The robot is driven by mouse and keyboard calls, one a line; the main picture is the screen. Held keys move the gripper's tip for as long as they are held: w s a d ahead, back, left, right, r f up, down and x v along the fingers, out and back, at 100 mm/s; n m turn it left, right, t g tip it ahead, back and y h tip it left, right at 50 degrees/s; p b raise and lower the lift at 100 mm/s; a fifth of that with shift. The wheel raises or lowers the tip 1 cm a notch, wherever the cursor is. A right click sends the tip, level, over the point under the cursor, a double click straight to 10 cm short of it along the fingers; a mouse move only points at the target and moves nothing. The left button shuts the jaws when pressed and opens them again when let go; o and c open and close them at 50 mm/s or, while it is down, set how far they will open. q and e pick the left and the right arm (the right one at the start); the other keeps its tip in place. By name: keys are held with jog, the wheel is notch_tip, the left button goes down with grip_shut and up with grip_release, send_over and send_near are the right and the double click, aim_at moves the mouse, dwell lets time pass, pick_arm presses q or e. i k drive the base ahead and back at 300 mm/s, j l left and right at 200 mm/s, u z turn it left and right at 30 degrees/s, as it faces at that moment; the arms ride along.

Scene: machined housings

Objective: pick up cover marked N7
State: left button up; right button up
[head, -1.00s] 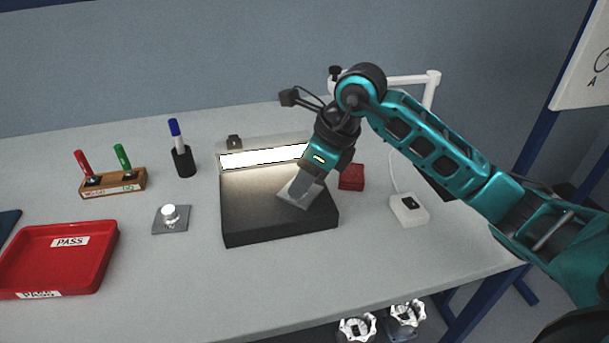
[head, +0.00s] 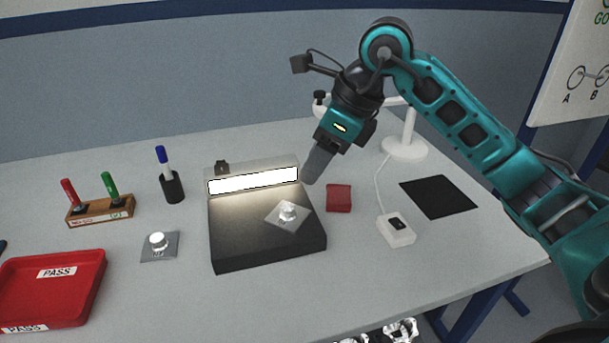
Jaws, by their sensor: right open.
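Two grey square covers with round knobs are in the head view. One cover (head: 158,246) lies flat on the table to the left of the black lit stand; its small marking is too fine to read surely. The other cover (head: 287,216) rests on the top of the black stand (head: 240,235), turned at an angle; I can read no marking on it. My right gripper (head: 312,172) is open and empty, above and behind the stand's right back corner, apart from both covers. My left gripper is not in view.
A red tray labelled PASS (head: 50,288) sits at the front left. Behind it are a marker holder (head: 100,211) and a black pen cup (head: 172,188). A red block (head: 339,198), a white switch box (head: 397,231) and a black mat (head: 438,196) lie right of the stand.

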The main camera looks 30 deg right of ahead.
aim_at(158, 246)
jog(key=k, duration=1)
